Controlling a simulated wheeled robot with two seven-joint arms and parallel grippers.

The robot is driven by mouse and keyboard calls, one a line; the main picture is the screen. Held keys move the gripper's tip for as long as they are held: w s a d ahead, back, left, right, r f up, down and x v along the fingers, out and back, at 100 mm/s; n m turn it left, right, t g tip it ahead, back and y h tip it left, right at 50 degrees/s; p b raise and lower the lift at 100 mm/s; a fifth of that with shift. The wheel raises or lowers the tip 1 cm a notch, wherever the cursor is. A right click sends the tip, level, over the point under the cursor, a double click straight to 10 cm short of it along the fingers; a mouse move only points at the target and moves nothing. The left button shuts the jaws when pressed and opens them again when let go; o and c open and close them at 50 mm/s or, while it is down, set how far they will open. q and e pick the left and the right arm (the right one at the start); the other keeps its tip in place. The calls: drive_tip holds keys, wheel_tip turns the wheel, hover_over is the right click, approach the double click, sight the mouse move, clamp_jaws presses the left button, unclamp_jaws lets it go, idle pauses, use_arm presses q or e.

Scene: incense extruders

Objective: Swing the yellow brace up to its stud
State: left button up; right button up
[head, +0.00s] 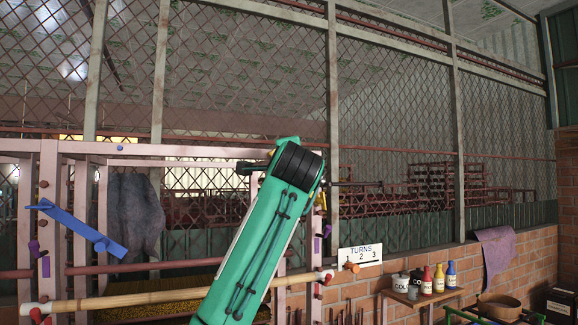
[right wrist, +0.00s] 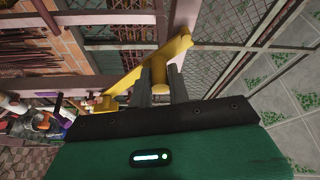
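The yellow brace (right wrist: 124,88) shows in the right wrist view as a slanted bar with a thicker round part between my right gripper's fingers. My right gripper (right wrist: 160,72) has a dark finger on each side of that part and looks closed on it. In the head view my green right arm covers most of the brace and the gripper; only a small yellow piece (head: 320,200) shows beside the arm, at the frame's right post. I cannot make out the brace's stud. My left gripper is in neither view.
A pink frame (head: 170,150) carries a blue brace (head: 80,228) slanting from its left post. A pale wooden bar (head: 140,300) crosses low in front.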

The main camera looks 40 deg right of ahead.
drive_tip(key=o, duration=0.4)
drive_tip(key=shift+f, duration=0.1)
drive_tip(key=shift+s+a+f+b, duration=0.1)
drive_tip(key=shift+s+a+b, duration=0.1)
drive_tip(key=shift+s+b, duration=0.15)
drive_tip(key=r+b+v, duration=0.1)
drive_tip(key=b+v, duration=0.5)
drive_tip(key=v, duration=0.7)
drive_tip(key=shift+f+b, duration=0.3)
drive_tip(key=shift+f, duration=0.1)
drive_tip(key=shift+w+a+f, duration=0.1)
